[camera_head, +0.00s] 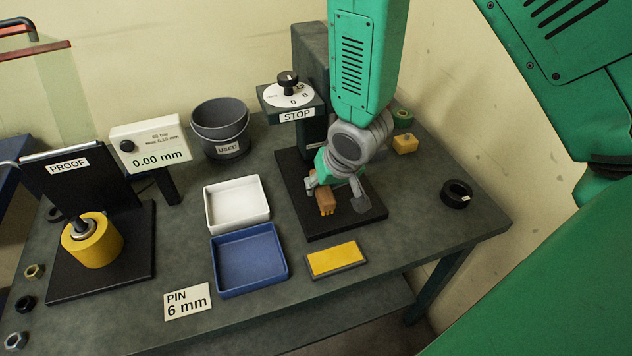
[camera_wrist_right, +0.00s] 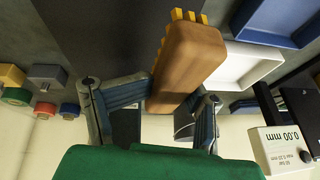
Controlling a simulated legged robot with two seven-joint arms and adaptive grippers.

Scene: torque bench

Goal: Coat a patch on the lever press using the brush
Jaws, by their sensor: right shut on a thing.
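The press (camera_head: 308,65) is a dark column with a dial and a STOP label, standing on a black base plate (camera_head: 298,215). My right gripper (camera_head: 338,192) is over this plate, shut on the brush (camera_head: 327,200), a brown wooden block. In the right wrist view the brush (camera_wrist_right: 190,58) sits between the fingers of the gripper (camera_wrist_right: 160,100), its yellow bristles pointing away from them. Whether the bristles touch the plate, I cannot tell. My arm hides part of the press, and no coated patch can be made out. My left gripper is not in view.
A yellow pad (camera_head: 336,259) lies in front of the plate. A blue tray (camera_head: 284,272) and a white tray (camera_head: 209,213) are to its left, with a grey USED bucket (camera_head: 220,128) behind. A black ring (camera_head: 456,194) lies at right. A PROOF stand (camera_head: 140,262) is far left.

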